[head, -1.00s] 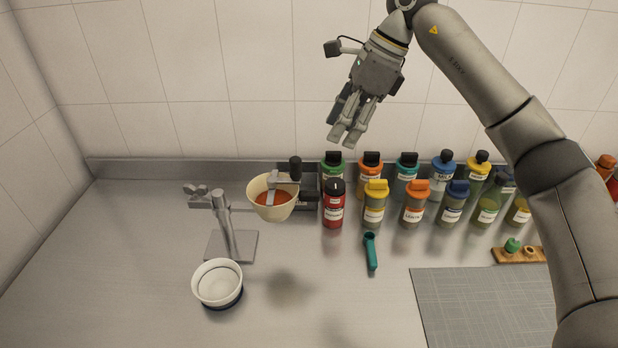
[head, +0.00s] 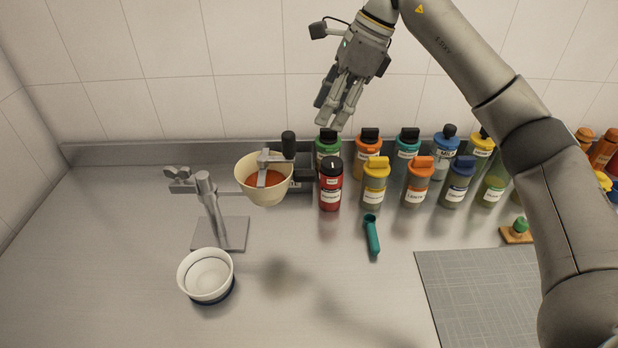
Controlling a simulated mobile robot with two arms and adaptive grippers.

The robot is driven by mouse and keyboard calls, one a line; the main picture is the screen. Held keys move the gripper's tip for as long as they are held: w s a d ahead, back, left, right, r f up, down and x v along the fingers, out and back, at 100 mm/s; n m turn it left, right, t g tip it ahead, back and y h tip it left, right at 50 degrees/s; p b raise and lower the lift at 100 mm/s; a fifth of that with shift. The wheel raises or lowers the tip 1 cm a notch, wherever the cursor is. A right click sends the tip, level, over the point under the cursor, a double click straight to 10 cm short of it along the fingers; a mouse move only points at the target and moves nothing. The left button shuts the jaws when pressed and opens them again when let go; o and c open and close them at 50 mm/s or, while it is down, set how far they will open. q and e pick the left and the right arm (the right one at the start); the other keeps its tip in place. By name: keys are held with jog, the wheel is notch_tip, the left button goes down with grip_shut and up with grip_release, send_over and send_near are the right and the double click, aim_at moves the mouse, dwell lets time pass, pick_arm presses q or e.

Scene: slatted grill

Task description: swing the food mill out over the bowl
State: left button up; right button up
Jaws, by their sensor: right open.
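The food mill (head: 246,190) is a cream cup with orange-red contents and a dark crank knob. It hangs on an arm to the right of a grey metal stand (head: 212,212), near the back of the counter. The white bowl (head: 206,274) with a dark blue base stands on the counter in front of the stand, to the left of and nearer than the mill. My right gripper (head: 335,112) is open and empty, pointing down above the back bottles, up and to the right of the mill. My left gripper is out of view.
Several capped bottles (head: 374,187) stand in rows right of the mill, the red bottle (head: 331,188) closest to it. A teal tool (head: 372,236) lies in front of them. A grey mat (head: 480,300) lies at front right. The front middle counter is clear.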

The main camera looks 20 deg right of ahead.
aim_at(308, 171)
jog(key=x, duration=0.4)
jog(key=d+x, duration=0.1)
jog(key=x, duration=0.8)
jog(key=shift+s+d+f+b, duration=0.15)
jog(key=shift+s+f+b, duration=0.05)
jog(key=shift+f+b, duration=0.25)
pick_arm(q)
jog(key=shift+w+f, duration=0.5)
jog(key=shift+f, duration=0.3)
pick_arm(e)
jog(key=shift+x, duration=0.85)
grip_shut()
